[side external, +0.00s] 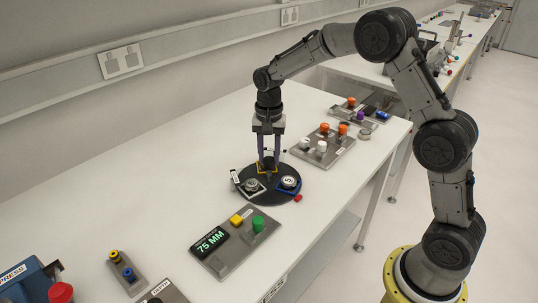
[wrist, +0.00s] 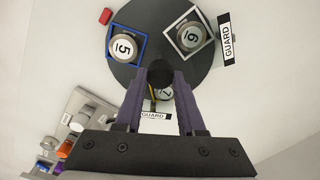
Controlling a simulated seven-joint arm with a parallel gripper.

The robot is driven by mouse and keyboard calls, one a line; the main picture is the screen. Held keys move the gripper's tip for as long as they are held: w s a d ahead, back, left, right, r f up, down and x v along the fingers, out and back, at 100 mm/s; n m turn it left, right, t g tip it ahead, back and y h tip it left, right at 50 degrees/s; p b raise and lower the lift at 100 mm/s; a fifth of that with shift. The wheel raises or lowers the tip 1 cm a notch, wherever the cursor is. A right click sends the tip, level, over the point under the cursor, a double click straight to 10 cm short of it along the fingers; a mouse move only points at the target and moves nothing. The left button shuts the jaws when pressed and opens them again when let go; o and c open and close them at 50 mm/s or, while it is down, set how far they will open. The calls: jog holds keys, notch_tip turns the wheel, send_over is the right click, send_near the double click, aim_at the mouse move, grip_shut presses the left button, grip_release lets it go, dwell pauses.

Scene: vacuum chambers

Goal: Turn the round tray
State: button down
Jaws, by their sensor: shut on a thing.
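The round tray (side external: 268,198) is a flat black disc on the white bench; it also fills the upper middle of the wrist view (wrist: 150,25). On the tray, a blue frame (wrist: 111,34) holds a round piece marked 5 (wrist: 123,46). A white frame (wrist: 180,24) holds a piece that reads 6 or 9 (wrist: 192,34). A yellow frame (side external: 260,172) is partly hidden behind my fingers.
A GUARD label (wrist: 228,42) stands beside the tray's rim, and another (wrist: 155,116) is near my fingers. A small red marker (side external: 298,198) lies by the rim. A display box reading 75 MM (side external: 210,242) and a panel of orange and white knobs (side external: 318,153) flank the tray.

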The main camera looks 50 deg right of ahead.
jog(key=shift+r+m, duration=0.15)
jog(key=shift+m, duration=11.45)
jog(key=c, duration=0.5)
grip_release()
